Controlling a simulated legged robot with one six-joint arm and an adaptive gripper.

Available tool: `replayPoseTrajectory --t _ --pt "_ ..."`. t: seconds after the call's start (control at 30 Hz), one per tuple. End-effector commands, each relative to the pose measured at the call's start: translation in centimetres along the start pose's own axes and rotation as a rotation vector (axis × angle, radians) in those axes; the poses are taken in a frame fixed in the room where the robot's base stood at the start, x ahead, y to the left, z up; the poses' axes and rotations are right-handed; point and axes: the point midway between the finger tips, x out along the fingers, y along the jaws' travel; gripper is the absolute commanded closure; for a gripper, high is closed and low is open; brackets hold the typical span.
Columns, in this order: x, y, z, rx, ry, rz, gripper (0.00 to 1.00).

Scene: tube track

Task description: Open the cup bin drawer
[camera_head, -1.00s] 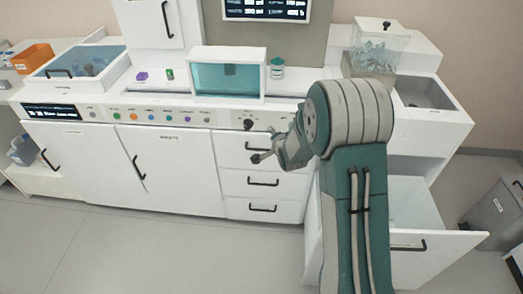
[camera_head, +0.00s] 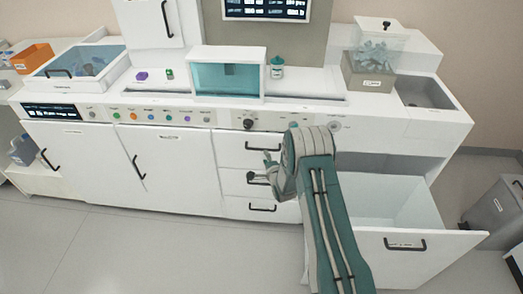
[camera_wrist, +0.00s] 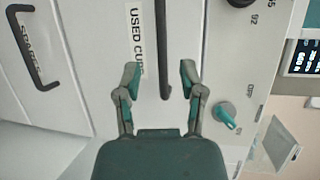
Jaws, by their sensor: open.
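A white drawer front (camera_wrist: 95,25) carries a label beginning "USED CU", the rest hidden behind my gripper or out of sight. Its black bar handle (camera_wrist: 163,50) runs into the gap between my fingers in the wrist view. My gripper (camera_wrist: 160,78) is open, with one finger on each side of the handle's line, and I see no grip on it. In the head view, my gripper (camera_head: 262,168) is at the stack of three drawers, just below the top drawer's handle (camera_head: 262,146). The top drawer looks closed.
A second drawer handle (camera_wrist: 28,45) is by a "SPARES" label. A large drawer (camera_head: 405,243) stands pulled out right of my arm. A knob (camera_wrist: 226,114) is on the panel above the drawers. The floor (camera_head: 150,255) in front is clear.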

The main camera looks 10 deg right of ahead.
Motion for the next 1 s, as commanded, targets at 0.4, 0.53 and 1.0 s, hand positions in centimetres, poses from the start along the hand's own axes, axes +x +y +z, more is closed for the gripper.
replayPoseTrajectory --t 0.4,0.53,1.0 --pt "5.5 0.0 0.0 0.0 0.0 0.0 0.49" --pt "6.2 0.0 0.0 -0.001 0.0 0.001 0.49" --pt "6.3 0.0 0.0 -0.001 0.001 0.001 1.0"
